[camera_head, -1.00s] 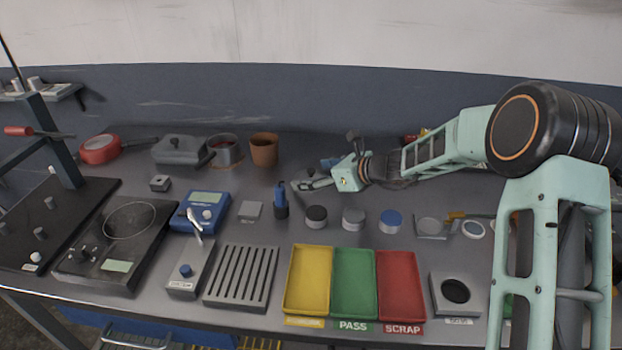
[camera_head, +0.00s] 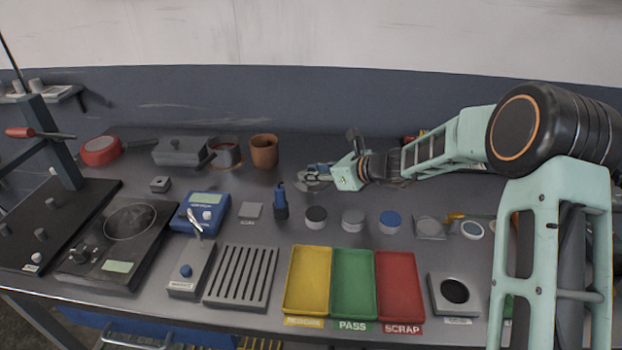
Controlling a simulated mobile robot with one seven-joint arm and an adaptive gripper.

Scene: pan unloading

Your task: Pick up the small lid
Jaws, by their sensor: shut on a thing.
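My gripper (camera_head: 316,177) is low over the back middle of the bench, reaching in from the right and pointing left. Its fingers are closed on a small, flat grey piece (camera_head: 306,182), which looks like the small lid. The fingers hide part of it, and I cannot tell whether it still touches the bench.
A blue-and-black tool (camera_head: 280,203) stands just in front and left of my gripper. A brown cup (camera_head: 264,151) and a grey covered dish (camera_head: 180,151) are behind left. Yellow, green (camera_head: 354,283) and red trays lie in front.

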